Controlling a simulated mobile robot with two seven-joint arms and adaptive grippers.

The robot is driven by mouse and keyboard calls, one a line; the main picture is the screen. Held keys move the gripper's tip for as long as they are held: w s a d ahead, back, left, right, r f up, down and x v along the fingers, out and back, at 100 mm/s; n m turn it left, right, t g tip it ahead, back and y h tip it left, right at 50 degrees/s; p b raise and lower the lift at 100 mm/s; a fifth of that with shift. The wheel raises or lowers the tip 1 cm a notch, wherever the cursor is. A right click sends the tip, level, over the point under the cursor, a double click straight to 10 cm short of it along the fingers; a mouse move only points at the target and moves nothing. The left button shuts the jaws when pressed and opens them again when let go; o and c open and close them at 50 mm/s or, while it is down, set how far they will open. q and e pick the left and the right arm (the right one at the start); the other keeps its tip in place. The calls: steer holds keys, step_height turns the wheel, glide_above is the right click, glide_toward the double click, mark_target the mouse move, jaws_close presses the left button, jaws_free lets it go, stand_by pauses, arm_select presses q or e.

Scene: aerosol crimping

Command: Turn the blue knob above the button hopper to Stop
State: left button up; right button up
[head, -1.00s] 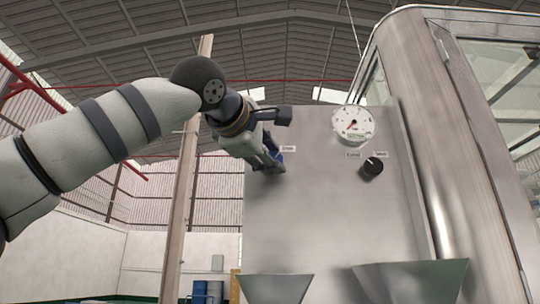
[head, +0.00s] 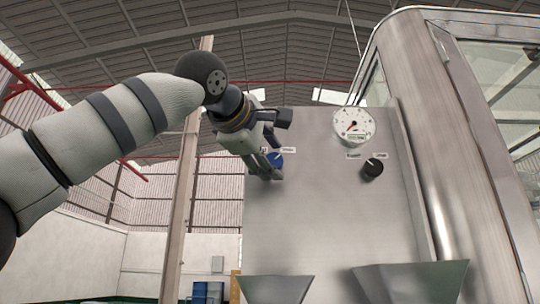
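The blue knob (head: 275,160) sits on the upper left of the grey metal panel (head: 320,220). The knob's face shows clear of the fingers, with a pale pointer mark toward the upper right. The fingers look spread, and I cannot tell whether one touches the knob. My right gripper is not in view.
A black knob (head: 373,168) with two labels and a round white gauge (head: 353,126) are on the panel to the right. Two metal hoppers, left (head: 275,289) and right (head: 410,281), stick out below. A steel-framed glass cabinet (head: 430,130) stands at the right.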

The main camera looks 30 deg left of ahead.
arm_select(q)
steer(key=s, duration=1.2)
steer(key=shift+d+r, duration=0.3)
steer(key=shift+d, duration=0.1)
